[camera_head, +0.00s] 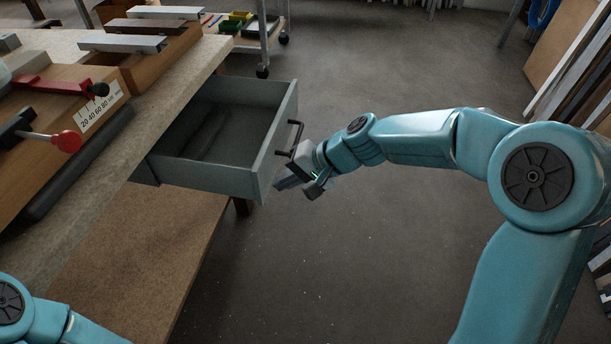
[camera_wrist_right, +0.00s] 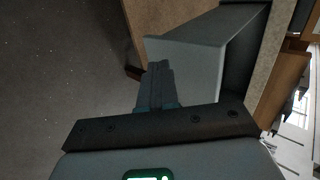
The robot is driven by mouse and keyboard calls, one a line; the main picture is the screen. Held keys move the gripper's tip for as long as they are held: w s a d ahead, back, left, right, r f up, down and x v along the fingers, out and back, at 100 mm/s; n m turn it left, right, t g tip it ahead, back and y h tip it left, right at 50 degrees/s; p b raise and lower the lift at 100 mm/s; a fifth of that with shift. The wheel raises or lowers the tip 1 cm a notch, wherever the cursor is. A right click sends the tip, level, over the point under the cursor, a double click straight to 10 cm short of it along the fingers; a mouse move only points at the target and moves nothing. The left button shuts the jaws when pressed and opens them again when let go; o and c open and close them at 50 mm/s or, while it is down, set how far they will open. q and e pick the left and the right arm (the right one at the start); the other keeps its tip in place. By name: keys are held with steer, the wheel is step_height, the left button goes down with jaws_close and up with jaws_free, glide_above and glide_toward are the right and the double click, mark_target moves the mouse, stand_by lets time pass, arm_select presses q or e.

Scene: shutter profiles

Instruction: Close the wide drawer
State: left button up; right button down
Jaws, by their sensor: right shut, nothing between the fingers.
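The wide drawer (camera_head: 215,180) is grey and stands pulled out from under the workbench, with its open top and inside showing. A dark bar handle (camera_head: 291,137) is on its front panel. My right gripper (camera_head: 296,186) is shut and empty, close to the outer face of the drawer front, below the handle. Whether it touches the panel I cannot tell. In the right wrist view the shut fingers (camera_wrist_right: 159,85) overlap the grey drawer front (camera_wrist_right: 187,58). Of my left arm only a part shows at the lower left; its gripper is out of view.
The workbench top (camera_head: 190,75) carries wooden blocks, metal profiles and a red-knobbed clamp (camera_head: 62,140). A lower wooden shelf (camera_head: 135,255) lies beneath the drawer. A wheeled cart (camera_head: 262,40) stands behind. Boards (camera_head: 575,60) lean at the right. The floor between is clear.

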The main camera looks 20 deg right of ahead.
steer(key=shift+w+a, duration=0.55)
steer(key=shift+a, duration=0.2)
arm_select(q)
steer(key=shift+r, duration=0.1)
arm_select(e)
steer(key=shift+a, duration=0.1)
